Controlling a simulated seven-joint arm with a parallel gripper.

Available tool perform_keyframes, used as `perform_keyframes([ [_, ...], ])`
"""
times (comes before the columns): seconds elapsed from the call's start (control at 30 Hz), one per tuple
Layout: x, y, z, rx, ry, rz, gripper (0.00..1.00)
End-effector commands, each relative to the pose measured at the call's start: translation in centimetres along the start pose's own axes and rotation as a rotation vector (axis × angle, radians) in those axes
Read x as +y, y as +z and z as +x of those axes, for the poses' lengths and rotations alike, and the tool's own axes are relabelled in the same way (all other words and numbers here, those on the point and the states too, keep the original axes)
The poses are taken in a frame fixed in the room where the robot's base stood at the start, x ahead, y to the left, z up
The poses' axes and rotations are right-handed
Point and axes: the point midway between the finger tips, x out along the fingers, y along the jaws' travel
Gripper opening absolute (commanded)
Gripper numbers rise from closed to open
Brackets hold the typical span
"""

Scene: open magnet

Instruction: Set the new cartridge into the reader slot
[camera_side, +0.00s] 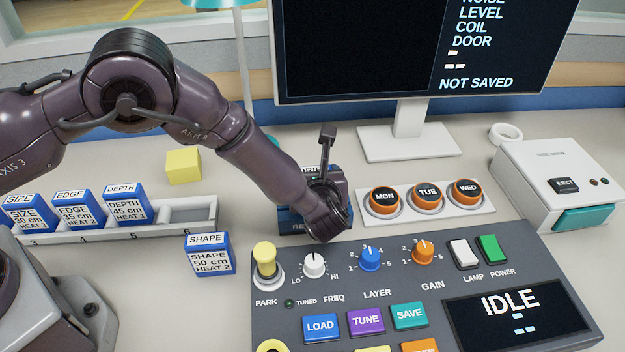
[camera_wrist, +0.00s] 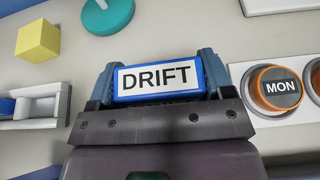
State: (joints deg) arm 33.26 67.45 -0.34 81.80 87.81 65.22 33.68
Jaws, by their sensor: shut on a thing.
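The cartridge labelled DRIFT (camera_wrist: 156,78) is blue with a white label and lies between the two fingers of my gripper (camera_wrist: 157,90) in the wrist view. My gripper (camera_side: 324,200) is shut on it. In the side view my gripper is over the reader (camera_side: 296,226), a dark blue block behind the console, and covers much of it. Only a piece of the cartridge's label (camera_side: 311,169) shows behind my gripper. The slot itself is hidden, so I cannot tell how deep the cartridge sits in it.
A rack (camera_side: 150,232) at left holds SIZE, EDGE and DEPTH cartridges, with free room at its right end. A SHAPE cartridge (camera_side: 210,254) stands on the desk before it. The console (camera_side: 440,270) lies in front; MON, TUE and WED knobs (camera_side: 427,195) are right of the reader.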

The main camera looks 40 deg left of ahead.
Motion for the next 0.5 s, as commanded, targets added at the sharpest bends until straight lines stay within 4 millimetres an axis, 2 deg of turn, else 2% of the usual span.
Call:
perform_keyframes([
  [0.1, -0.01, -0.99, 0.43, -0.001, 0.0, -0.001, 0.49],
  [0.47, 0.0, -1.32, 0.54, -0.001, -0.001, -0.001, 0.49],
  [0.5, 0.01, -1.41, 0.57, 0.0, -0.001, -0.001, 0.76],
])
